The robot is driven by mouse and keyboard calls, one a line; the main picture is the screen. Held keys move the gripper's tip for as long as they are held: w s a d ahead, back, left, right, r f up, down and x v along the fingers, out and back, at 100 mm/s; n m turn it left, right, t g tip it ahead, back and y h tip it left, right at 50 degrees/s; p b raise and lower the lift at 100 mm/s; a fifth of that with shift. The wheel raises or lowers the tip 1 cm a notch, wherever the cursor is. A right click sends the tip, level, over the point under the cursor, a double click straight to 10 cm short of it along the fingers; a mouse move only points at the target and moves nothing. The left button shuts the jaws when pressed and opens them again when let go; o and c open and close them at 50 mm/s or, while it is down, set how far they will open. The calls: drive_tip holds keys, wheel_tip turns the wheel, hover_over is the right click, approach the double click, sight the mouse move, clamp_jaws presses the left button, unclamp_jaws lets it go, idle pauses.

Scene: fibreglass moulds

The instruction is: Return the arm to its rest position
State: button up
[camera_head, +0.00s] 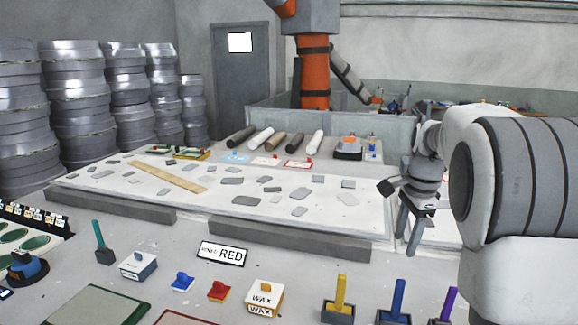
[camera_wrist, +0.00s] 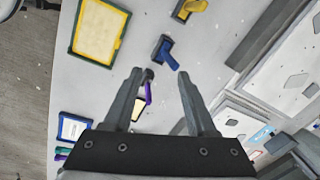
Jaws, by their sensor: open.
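My gripper (camera_head: 408,236) hangs at the right in the head view, with its fingers pointing down over the right end of the pale table. It is open and empty. In the wrist view its two dark fingers (camera_wrist: 160,76) stand apart with nothing held between them. My white and grey arm (camera_head: 535,190) fills the right side of the head view and is bent, held above the bench. Beyond the fingertips in the wrist view lie a blue-handled tool (camera_wrist: 166,53) and a purple-handled one (camera_wrist: 148,93), partly hidden by the left finger.
Stacked round moulds (camera_head: 75,100) stand left; an orange robot arm (camera_head: 315,75) stands behind.

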drive_tip(key=s+a+r+n+t, duration=0.1)
drive_tip(key=s+a+r+n, duration=0.25)
drive_tip(key=s, duration=0.35)
drive_tip(key=s+a+r+n+t, duration=0.1)
drive_tip(key=s+a+r+n, duration=0.1)
drive_tip(key=s+a+n, duration=0.4)
drive_tip(key=s+a+f+n+t, duration=0.1)
drive_tip(key=s+f+n, duration=0.1)
drive_tip(key=s, duration=0.5)
drive_tip(key=s+a+f+n+t, duration=0.1)
drive_tip(key=s+n, duration=0.4)
drive_tip(key=s, duration=0.2)
drive_tip(key=shift+s+a+f, duration=0.15)
drive_tip(key=shift+a+f, duration=0.05)
drive_tip(key=shift+f, duration=0.15)
